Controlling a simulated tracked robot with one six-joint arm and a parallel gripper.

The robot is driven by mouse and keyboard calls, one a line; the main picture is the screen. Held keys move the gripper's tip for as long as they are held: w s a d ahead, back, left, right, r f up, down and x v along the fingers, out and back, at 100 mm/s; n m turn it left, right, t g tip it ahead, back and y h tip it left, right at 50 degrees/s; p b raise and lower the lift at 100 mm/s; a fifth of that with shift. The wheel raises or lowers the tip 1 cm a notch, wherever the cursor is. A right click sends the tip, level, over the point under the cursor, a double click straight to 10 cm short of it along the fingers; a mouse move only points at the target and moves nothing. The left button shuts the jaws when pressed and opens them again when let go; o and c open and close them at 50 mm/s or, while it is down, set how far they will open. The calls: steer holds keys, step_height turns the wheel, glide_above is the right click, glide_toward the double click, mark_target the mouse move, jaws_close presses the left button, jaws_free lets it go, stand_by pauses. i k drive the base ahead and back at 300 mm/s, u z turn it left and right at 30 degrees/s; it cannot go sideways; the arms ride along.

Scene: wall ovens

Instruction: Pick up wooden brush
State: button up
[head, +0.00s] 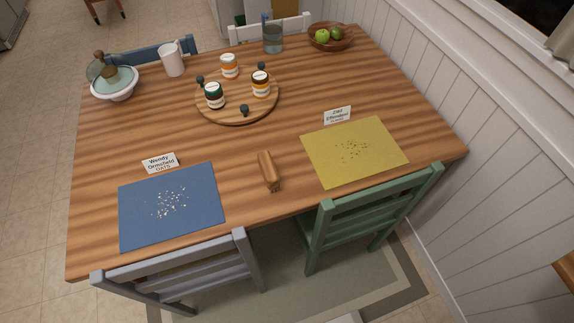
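The wooden brush (268,170) lies on the wooden table (262,131) near its front edge, between the blue mat and the yellow mat. It is a small brown block, long side running roughly front to back. What look like short bristles show at its lower end. Nothing touches it. My gripper does not show in the head view.
A blue mat (143,218) and a yellow mat (377,169) hold crumbs. Name cards, a round board (228,111) with jars, a mug (172,59) and bowls stand farther back. A grey chair (180,273) and a green chair (368,209) line the front edge.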

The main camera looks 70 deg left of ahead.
mark_target(271, 178)
steer(key=z, duration=0.1)
steer(key=i, duration=0.55)
steer(key=u, duration=4.7)
